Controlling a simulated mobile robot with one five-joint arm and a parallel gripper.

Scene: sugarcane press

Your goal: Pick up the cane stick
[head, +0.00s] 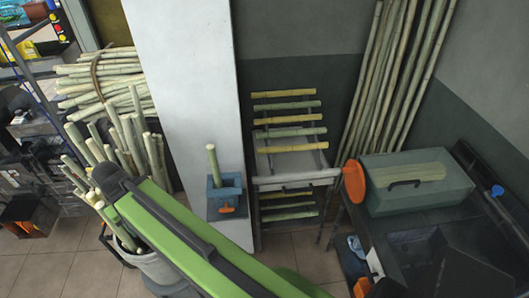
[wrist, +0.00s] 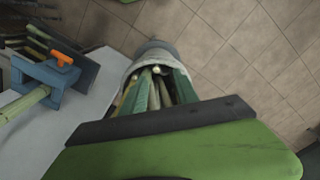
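A short green cane stick (head: 213,163) stands upright in a blue holder (head: 228,186) with an orange knob, mounted at the white pillar. The same stick (wrist: 24,104) and holder (wrist: 68,76) show at the left of the wrist view. Several more cane sticks (head: 290,133) lie across a rack right of the pillar. Others stand in a grey bucket (head: 158,266), which shows in the wrist view (wrist: 150,54) too. My green arm crosses the front of the head view and hides part of the bucket.
A bundle of canes (head: 100,80) is stacked at the left, and tall canes (head: 390,75) lean in the right corner. A green-grey box (head: 415,183) sits on the dark bench at right. The white pillar (head: 188,70) stands beside the rack. Tiled floor (wrist: 235,50) is clear beside the bucket.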

